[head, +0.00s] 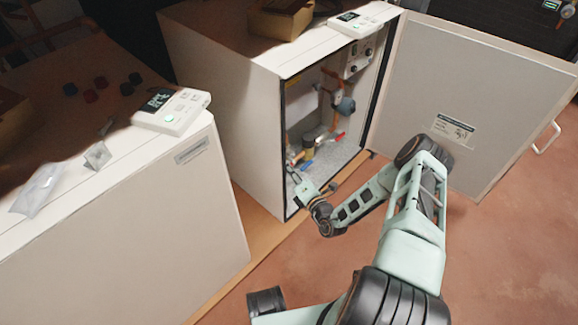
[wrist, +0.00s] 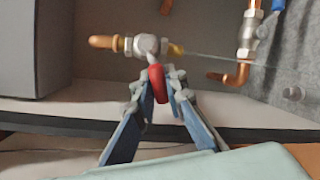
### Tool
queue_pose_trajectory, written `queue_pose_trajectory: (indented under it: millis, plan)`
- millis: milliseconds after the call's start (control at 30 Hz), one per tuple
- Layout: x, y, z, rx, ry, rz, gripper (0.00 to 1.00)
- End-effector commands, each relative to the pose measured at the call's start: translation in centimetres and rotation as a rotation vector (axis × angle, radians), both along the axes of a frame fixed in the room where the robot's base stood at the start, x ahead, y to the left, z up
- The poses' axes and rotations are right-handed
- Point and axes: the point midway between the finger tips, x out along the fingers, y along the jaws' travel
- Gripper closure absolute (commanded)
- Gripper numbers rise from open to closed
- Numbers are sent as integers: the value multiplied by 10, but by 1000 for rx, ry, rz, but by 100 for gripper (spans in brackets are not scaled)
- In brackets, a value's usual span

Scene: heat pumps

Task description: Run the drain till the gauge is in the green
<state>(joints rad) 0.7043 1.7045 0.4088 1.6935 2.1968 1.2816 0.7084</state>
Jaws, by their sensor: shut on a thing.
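In the wrist view, my gripper (wrist: 160,88) is shut on the red handle (wrist: 156,72) of a small silver valve (wrist: 146,46). The valve has a copper stub on its left and a yellow outlet (wrist: 175,49) on its right. A thin pale line, like a stream of water, runs from the outlet to the right. In the head view, my gripper (head: 297,178) is inside the open heat pump cabinet (head: 228,105), low at its left front. The valve is too small to make out there. I cannot make out a gauge in either view.
The cabinet door (head: 470,95) stands open to the right. Inside are copper pipes, a red lever (head: 340,136) and a panel with knobs (head: 358,58). A second closed unit (head: 150,225) stands at the left. The reddish floor at right is clear.

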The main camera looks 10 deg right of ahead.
Motion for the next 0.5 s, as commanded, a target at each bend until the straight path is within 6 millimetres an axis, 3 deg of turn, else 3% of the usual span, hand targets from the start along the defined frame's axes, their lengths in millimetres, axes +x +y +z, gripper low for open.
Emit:
queue_pose_trajectory:
  millis: [500]
  plan:
    - [-2, 3, 18, 270, 194, 1, 100]
